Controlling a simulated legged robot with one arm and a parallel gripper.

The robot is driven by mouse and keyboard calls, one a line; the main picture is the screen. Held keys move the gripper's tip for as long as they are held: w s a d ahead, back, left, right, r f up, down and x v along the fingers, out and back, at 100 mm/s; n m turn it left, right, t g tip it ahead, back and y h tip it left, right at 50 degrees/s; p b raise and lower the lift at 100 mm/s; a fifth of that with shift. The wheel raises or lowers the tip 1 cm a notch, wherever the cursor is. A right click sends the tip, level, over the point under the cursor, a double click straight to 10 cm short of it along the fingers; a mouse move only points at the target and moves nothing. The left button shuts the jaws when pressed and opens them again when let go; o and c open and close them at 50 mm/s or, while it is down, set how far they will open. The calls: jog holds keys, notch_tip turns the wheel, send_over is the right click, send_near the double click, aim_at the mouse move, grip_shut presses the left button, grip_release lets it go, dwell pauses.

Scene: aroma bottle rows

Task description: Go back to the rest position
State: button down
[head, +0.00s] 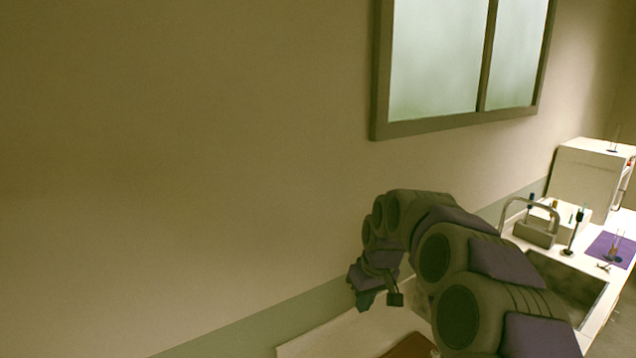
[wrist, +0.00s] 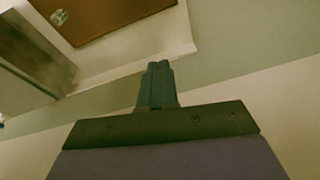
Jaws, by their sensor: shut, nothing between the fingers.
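My gripper (wrist: 158,70) is shut and empty in the wrist view, with its two dark fingers pressed together. In the head view my arm is folded over the near end of the counter, and the gripper (head: 365,300) hangs low at the left, close to the wall and partly hidden by my wrist. It touches nothing that I can see.
A white counter (head: 322,340) runs along the wall. A sink (head: 572,285), a tap (head: 517,203), a purple mat (head: 609,247) and a white box-shaped unit (head: 588,178) are at the right. A brown board (wrist: 110,18) lies on the counter. The wall at left is bare.

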jog(key=s+a+g+b, duration=0.1)
jog(key=s+a+b, duration=0.1)
jog(key=s, duration=1.2)
jog(key=s+d+f+m+g+b, duration=0.1)
jog(key=s+f, duration=0.2)
jog(key=s, duration=0.6)
jog(key=s+d+f+m+g+h+b, duration=0.1)
jog(key=s+f, duration=0.3)
jog(key=s, duration=0.5)
jog(key=s+d+f+m+b, duration=0.2)
jog(key=s+d+f+m, duration=0.1)
jog(key=s, duration=0.7)
jog(key=shift+f+g+h, duration=0.3)
jog(key=shift+f+g, duration=0.1)
jog(key=shift+f, duration=0.1)
jog(key=shift+d, duration=0.1)
